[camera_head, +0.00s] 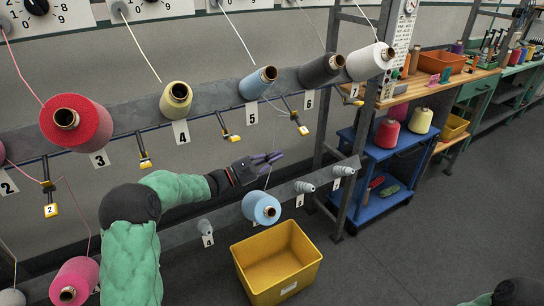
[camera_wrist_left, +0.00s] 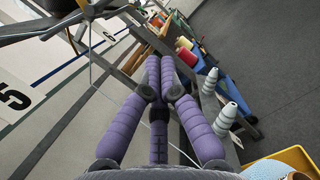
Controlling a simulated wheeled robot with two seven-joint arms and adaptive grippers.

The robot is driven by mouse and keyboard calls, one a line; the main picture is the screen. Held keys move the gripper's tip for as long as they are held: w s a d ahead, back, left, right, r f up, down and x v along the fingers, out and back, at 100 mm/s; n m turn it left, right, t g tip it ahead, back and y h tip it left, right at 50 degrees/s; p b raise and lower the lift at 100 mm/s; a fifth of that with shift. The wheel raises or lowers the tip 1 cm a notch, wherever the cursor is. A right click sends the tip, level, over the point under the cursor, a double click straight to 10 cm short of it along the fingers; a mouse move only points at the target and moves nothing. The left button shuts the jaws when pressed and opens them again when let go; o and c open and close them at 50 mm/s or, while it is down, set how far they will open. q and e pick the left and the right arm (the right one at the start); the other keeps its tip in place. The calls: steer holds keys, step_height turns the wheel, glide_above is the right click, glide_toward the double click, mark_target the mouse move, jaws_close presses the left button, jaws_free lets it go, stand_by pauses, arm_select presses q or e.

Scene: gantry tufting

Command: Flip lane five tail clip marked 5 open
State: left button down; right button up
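Yellow-tipped tail clips hang from the rail under the upper cones. The one right of the number 5 card (camera_head: 252,113) seems to be lane five's clip (camera_head: 302,129); any 5 on it is too small to read. It hangs tilted down. My left gripper (camera_head: 278,156) is below and left of that clip, apart from it. In the left wrist view its purple fingers (camera_wrist_left: 159,62) come together at the tips, with nothing seen between them. The 5 card (camera_wrist_left: 15,98) shows at the left there. My right gripper is out of view.
A thread hangs close by my left gripper, above the lower light blue cone (camera_head: 262,208). Another clip (camera_head: 233,138) hangs up-left of the gripper. A yellow bin (camera_head: 238,262) stands below. A blue cart (camera_head: 378,205) is at the right; the floor is clear.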

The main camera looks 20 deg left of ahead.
mark_target(300, 126)
arm_select(q)
steer(key=w+d+r+p, duration=0.2)
steer(key=w+d+r, duration=0.1)
steer(key=d+r, duration=0.2)
steer(key=shift+w+d+p, duration=0.3)
steer(key=shift+w, duration=0.05)
stand_by(0.3)
steer(key=shift+s+d+r+n+p, duration=0.15)
steer(key=shift+r+n+p, duration=0.1)
steer(key=shift+n+p, duration=0.25)
steer(key=shift+s+d+r+n+p, duration=0.1)
steer(key=shift+r+n+p, duration=0.05)
steer(key=shift+n+p, duration=0.25)
